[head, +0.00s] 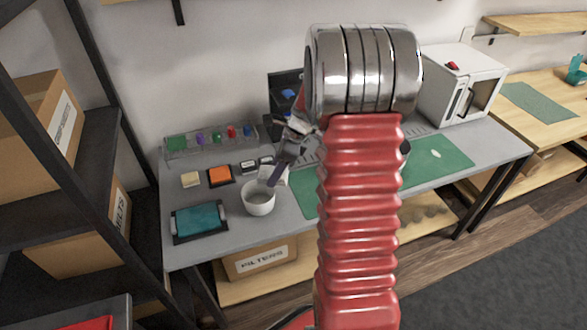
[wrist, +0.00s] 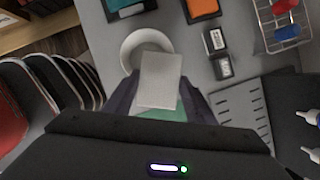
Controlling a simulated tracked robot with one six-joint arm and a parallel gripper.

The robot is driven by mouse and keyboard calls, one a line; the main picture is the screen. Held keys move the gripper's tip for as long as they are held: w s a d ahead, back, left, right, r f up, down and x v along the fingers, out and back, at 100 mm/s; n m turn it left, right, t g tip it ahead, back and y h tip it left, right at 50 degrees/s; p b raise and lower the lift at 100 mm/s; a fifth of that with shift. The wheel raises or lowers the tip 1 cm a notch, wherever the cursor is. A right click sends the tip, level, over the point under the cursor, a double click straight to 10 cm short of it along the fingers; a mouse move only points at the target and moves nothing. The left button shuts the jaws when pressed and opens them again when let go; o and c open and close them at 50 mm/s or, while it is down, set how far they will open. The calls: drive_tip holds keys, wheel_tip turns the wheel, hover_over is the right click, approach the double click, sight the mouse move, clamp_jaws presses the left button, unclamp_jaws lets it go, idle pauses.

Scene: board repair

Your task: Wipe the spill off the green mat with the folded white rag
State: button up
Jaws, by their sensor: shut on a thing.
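My gripper (head: 277,176) is shut on the folded white rag (wrist: 160,80). The rag is a flat pale rectangle beyond the fingertips in the wrist view, and it shows partly behind the gripper in the head view. My gripper is over the left part of the bench, close to a white bowl (head: 258,203). The green mat (head: 440,170) lies to the right on the bench, its middle hidden by my arm. A small pale spot (head: 436,153), perhaps the spill, shows on its right part. A strip of green (wrist: 160,114) shows below the rag in the wrist view.
The bowl (wrist: 138,42) is partly covered by the rag in the wrist view. A teal pad in a dark tray (head: 200,221) and an orange block (head: 220,174) are at left. A rack of coloured items (head: 212,138) stands behind. A white machine (head: 462,85) stands at back right.

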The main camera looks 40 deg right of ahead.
drive_tip(key=w+a+r+n+g+h, duration=0.1)
drive_tip(key=w+a+n+g, duration=0.1)
drive_tip(key=a+n, duration=0.8)
drive_tip(key=w+a+r+n+g+h, duration=0.1)
drive_tip(key=a+n+g, duration=0.4)
drive_tip(key=a+n, duration=0.5)
drive_tip(key=w+n+h, duration=0.1)
drive_tip(key=n, duration=0.5)
drive_tip(key=shift+a+r, duration=0.3)
drive_tip(key=shift+a, duration=0.1)
